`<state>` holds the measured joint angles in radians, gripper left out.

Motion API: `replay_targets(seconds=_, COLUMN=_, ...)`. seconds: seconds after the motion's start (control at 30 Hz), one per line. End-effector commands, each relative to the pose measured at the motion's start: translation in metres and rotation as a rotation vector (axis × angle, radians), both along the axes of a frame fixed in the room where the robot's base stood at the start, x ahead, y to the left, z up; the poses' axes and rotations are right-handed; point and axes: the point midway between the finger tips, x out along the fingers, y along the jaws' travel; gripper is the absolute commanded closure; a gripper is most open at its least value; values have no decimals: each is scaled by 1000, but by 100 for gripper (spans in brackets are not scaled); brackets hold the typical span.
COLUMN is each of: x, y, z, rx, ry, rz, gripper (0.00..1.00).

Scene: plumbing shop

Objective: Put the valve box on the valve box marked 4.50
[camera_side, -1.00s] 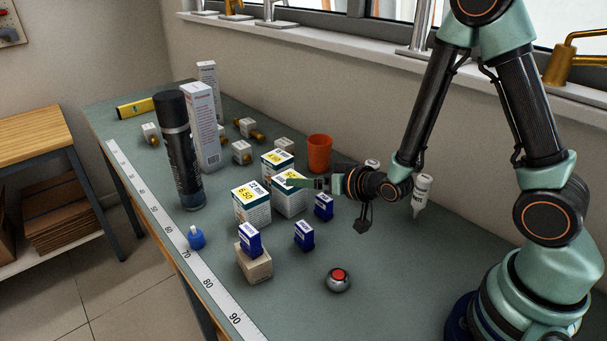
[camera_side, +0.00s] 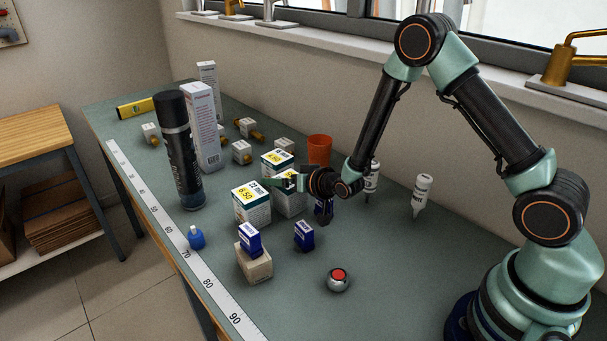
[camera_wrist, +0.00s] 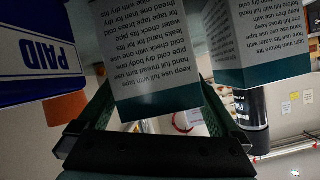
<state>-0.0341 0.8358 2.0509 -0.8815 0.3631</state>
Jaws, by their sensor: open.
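The left one (camera_side: 252,205) has a yellow label that seems to read 6.50. A back one (camera_side: 277,160) has a yellow label too small to read surely. The third box (camera_side: 291,205) is partly hidden by my gripper (camera_side: 287,182), whose label I cannot read. In the wrist view a valve box (camera_wrist: 150,65) sits between the open fingers of my gripper (camera_wrist: 157,105), with no clear grip on it. Another valve box (camera_wrist: 262,45) stands to the right.
An orange cup (camera_side: 319,150) and white bottles (camera_side: 421,195) are behind.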

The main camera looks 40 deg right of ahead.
Motion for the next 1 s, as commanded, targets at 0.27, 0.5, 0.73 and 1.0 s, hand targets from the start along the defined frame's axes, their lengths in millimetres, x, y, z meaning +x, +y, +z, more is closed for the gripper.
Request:
replay_targets(seconds=0.27, x=8, y=0, z=-4, rx=0, ry=1, rz=0, gripper=0)
replay_targets(seconds=0.5, x=8, y=0, z=-4, rx=0, ry=1, rz=0, gripper=54)
replay_targets(seconds=0.73, x=7, y=1, z=-4, rx=0, ry=2, rz=1, gripper=100)
replay_targets(seconds=1.0, x=8, y=1, z=-2, rx=0, ry=-2, rz=0, gripper=100)
